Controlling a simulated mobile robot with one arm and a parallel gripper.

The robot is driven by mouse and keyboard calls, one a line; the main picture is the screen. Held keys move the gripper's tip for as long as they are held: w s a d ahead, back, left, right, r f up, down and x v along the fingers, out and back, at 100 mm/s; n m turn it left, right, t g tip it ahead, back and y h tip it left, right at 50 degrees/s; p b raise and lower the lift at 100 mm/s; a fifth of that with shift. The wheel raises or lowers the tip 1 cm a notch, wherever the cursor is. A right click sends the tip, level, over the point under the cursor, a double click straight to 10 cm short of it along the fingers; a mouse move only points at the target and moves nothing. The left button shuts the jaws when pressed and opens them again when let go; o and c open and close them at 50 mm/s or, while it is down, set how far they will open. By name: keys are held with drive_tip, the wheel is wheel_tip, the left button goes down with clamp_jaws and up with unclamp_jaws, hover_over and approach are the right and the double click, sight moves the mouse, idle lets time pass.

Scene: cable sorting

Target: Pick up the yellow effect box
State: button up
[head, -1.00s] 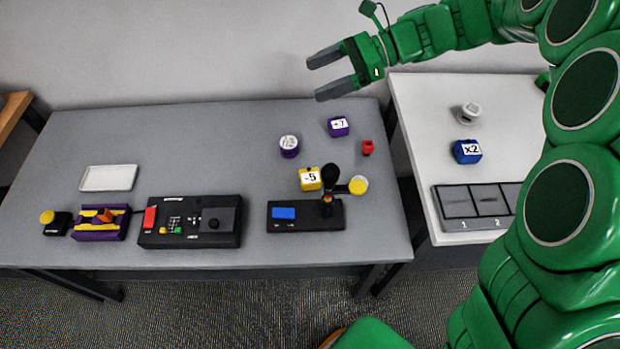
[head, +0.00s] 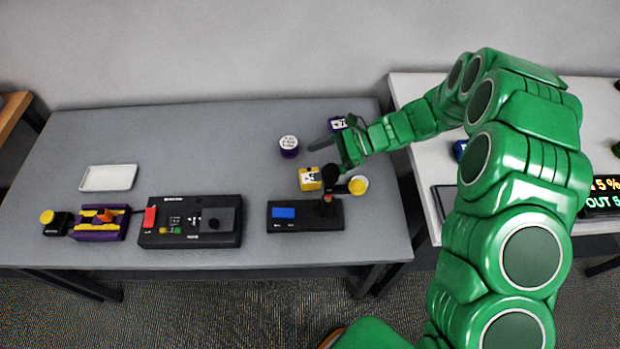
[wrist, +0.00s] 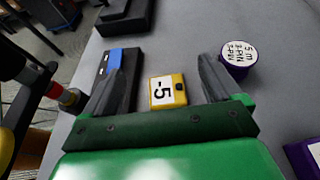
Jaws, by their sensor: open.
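The yellow effect box (head: 311,179) with a white "-5" label sits on the grey table, behind the black device with the blue button. In the wrist view the yellow box (wrist: 168,90) shows between my two fingers, farther off than them. My gripper (head: 322,156) is open and empty, just behind and above the box in the head view. It also shows at the bottom of the wrist view (wrist: 161,88).
The black joystick device (head: 290,217) stands close in front of the box, its dark knob (head: 333,172) rising beside it. A purple round tin (head: 288,145) and a purple "+7" box (head: 338,123) lie nearby. The left-rear table is clear around a white tray (head: 108,178).

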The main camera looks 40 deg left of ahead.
sight(304, 176)
wheel_tip(304, 176, down, 6)
drive_tip(key=shift+r, duration=0.1)
drive_tip(key=shift+x, duration=2.55)
drive_tip(key=shift+c, duration=0.4)
drive_tip(key=c, duration=1.1)
drive_tip(key=shift+r, duration=0.1)
